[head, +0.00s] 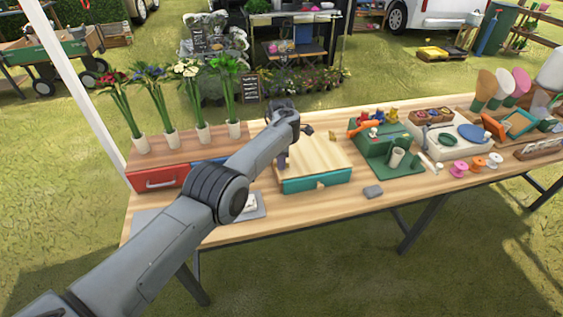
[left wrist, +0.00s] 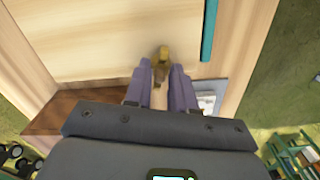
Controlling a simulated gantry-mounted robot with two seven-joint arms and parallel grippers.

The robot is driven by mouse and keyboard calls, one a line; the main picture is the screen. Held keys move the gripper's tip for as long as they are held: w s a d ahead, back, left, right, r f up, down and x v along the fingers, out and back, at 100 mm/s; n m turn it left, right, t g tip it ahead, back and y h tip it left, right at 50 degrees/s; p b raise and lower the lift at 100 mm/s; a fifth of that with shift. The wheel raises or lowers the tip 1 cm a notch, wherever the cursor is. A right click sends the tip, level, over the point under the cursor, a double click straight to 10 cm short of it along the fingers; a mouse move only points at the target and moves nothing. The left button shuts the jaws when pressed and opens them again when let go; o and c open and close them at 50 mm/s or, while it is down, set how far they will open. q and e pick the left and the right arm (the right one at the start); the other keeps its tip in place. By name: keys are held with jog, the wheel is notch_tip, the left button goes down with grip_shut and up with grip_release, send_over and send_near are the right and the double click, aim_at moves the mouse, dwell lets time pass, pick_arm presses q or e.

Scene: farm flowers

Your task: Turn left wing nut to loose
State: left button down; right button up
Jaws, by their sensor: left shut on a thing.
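A wooden press with a pale top board (head: 318,158) and a teal side stands in the middle of the table in the head view. The board also fills the upper part of the left wrist view (left wrist: 95,35). A brass wing nut (left wrist: 161,54) shows at the board's edge in the left wrist view. My left gripper (head: 282,162) points down at the left side of the press. Its purple fingers (left wrist: 160,75) are shut on this wing nut, with its top showing between the tips. Another brass wing nut (head: 332,135) stands at the back right of the board. My right gripper is not in view.
Several flower bunches in white holders stand on a wooden unit with a red drawer (head: 158,180), left of the press. A green stand (head: 383,148) stands to its right. Bare tabletop lies in front of the press.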

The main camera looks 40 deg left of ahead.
pick_arm(q)
jog(key=shift+n+b, duration=0.35)
jog(key=shift+n, duration=1.25)
jog(key=c, duration=0.9)
grip_release()
jog(key=shift+c, duration=0.2)
notch_tip(320, 180, up, 11)
jog(key=p, duration=0.3)
